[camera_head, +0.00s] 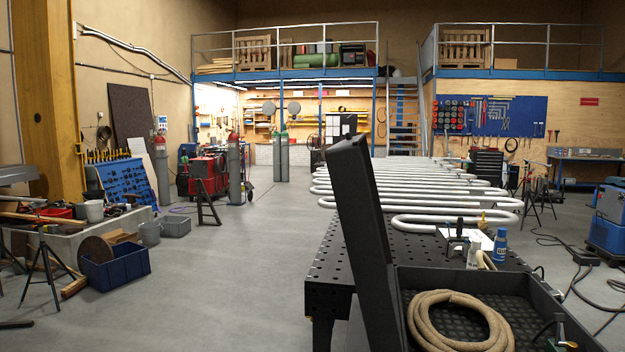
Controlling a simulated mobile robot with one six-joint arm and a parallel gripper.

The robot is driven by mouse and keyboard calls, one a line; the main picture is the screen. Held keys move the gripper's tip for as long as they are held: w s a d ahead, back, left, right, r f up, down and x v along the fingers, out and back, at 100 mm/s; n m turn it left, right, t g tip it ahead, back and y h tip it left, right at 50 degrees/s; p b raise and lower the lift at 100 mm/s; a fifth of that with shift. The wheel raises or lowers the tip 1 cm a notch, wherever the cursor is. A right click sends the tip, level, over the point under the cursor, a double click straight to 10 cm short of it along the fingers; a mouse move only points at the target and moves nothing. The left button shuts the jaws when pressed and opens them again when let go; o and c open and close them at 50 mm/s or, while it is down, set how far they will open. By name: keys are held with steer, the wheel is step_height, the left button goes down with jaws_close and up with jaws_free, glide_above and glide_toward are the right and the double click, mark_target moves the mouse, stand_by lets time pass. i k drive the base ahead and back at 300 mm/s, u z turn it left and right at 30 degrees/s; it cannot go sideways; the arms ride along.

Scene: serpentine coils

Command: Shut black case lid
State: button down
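A black case (470,279) stands at the bottom right, partly cut off by the lower edge of the picture. Its lid (362,215) is open and stands nearly upright on the case's left side, leaning slightly left at the top. A coiled tan hose or rope (427,312) lies inside the case on its dark textured floor. A small dark tool with a lighter handle (560,333) shows at the case's right side; its shape is hard to make out. My gripper is not in view.
Long silver serpentine pipes (430,190) run behind. Cables (590,285) lie on the floor at right. Grey floor (220,290) is open at left.

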mark_target(349, 163)
steer(key=z, duration=2.2)
steer(key=k, duration=1.2)
steer(key=u, duration=1.65)
steer(key=i, duration=1.05)
steer(key=u, duration=0.05)
